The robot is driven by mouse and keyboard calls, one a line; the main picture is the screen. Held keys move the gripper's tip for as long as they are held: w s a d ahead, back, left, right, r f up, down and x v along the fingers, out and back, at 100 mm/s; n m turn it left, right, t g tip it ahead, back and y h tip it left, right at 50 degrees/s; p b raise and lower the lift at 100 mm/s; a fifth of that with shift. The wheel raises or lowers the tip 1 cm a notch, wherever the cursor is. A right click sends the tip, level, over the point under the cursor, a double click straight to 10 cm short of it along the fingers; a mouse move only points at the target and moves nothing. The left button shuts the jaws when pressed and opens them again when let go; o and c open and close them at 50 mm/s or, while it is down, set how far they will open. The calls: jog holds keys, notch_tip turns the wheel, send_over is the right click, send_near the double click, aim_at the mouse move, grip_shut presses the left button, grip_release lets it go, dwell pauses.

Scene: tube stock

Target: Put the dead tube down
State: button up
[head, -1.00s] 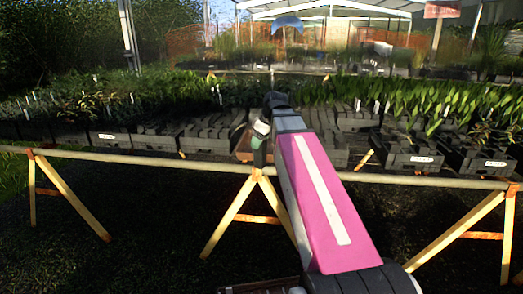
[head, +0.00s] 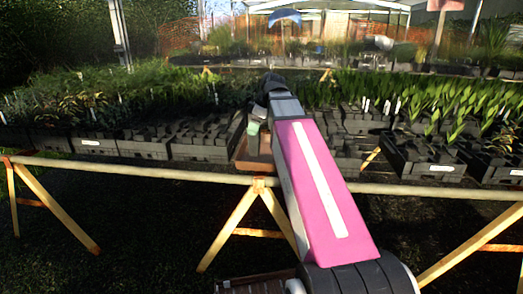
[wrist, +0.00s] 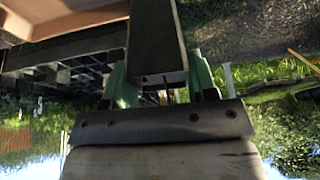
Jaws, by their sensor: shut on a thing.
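My gripper (wrist: 158,82) has green fingers, and in the wrist view they are closed on both sides of a dark, square-sided tube (wrist: 157,40). The tube reaches from the fingers toward the top of that view, which looks upside down. Its contents are mostly hidden, with only a thin brown stem-like bit near the fingers. In the head view my gripper (head: 253,128) is over the bench edge, beside a brown tray (head: 240,163). My pink arm hides much of the gripper there, and I cannot make out the tube clearly.
A long bench with a pale front rail (head: 130,168) stands on wooden trestles (head: 228,228). It is crowded with black tube crates (head: 200,152) of green plants, some with white labels. A slatted brown crate (head: 255,285) shows low in front of the bench.

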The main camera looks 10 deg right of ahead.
jog(key=w+d+f, duration=0.4)
jog(key=w+f, duration=0.6)
jog(key=f, duration=0.1)
jog(key=shift+w+d, duration=0.25)
jog(key=shift+d, duration=0.05)
jog(key=o, duration=1.3)
jog(key=shift+c, duration=0.2)
jog(key=v, duration=1.2)
